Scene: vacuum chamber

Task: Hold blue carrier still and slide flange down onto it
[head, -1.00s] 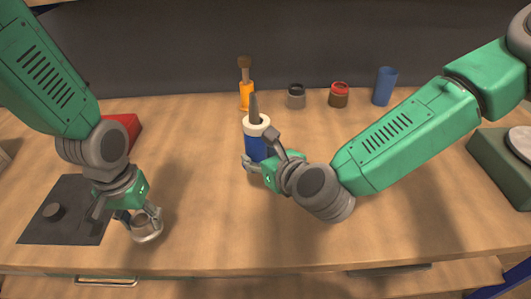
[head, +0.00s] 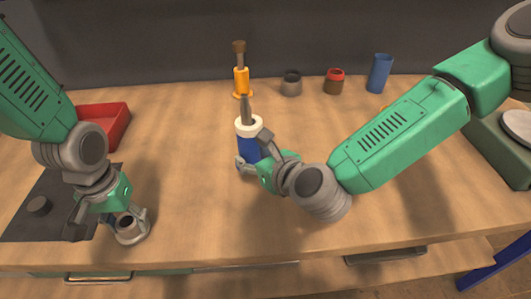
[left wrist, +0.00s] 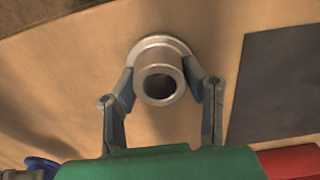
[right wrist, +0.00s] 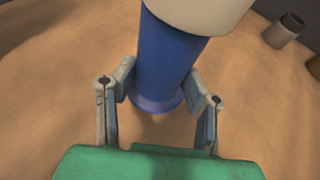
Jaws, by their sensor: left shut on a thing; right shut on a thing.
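The blue carrier (head: 247,148) stands upright on the table, with a white collar (head: 249,127) and a grey tapered tip on top. My right gripper (head: 251,165) is shut on its blue body; the right wrist view shows the fingers (right wrist: 165,95) on either side, above its flared foot. The flange (head: 130,238) is a silver ring with a raised hollow neck, at the front left, apart from the carrier. My left gripper (head: 131,219) is shut on it. The left wrist view shows both fingertips against the flange (left wrist: 160,45), bore facing the camera. Whether it touches the table is unclear.
A red tray (head: 117,128) and a dark mat (head: 65,215) with a round knob (head: 39,206) lie left. Table between the grippers is clear.

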